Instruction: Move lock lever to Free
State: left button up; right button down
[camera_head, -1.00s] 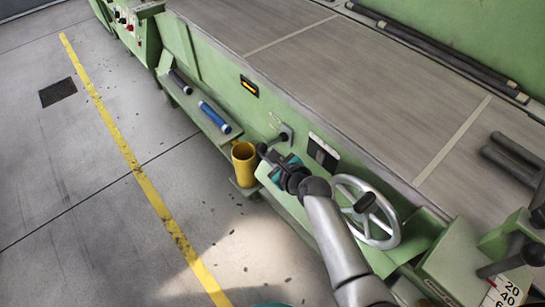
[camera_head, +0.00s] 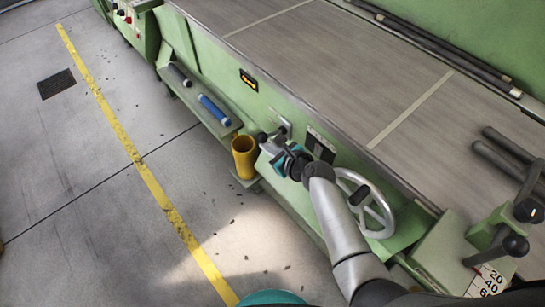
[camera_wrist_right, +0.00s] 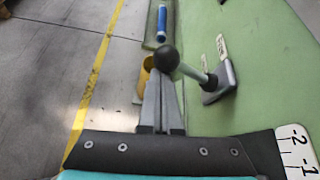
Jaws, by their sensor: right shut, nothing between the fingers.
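The lock lever (camera_wrist_right: 192,72) is a thin metal rod with a black ball knob (camera_wrist_right: 166,58), standing out from a dark square plate (camera_wrist_right: 220,84) on the green machine side. In the head view its knob (camera_head: 262,138) points left. My right gripper (camera_wrist_right: 163,108) is shut and empty, its fingers together. In the wrist view the fingertips lie just below the knob, partly overlapping it; I cannot tell whether they touch. In the head view the right gripper (camera_head: 268,147) is right at the lever. A small pale label (camera_wrist_right: 221,47) sits beyond the plate, unreadable. My left gripper is not in view.
A yellow cup (camera_head: 244,158) stands below the lever. A handwheel (camera_head: 366,205) is beside my right arm.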

jog(key=shift+s, duration=0.1)
jog(key=p+v, duration=0.4)
jog(key=v, duration=0.8)
jog(key=shift+p, duration=0.35)
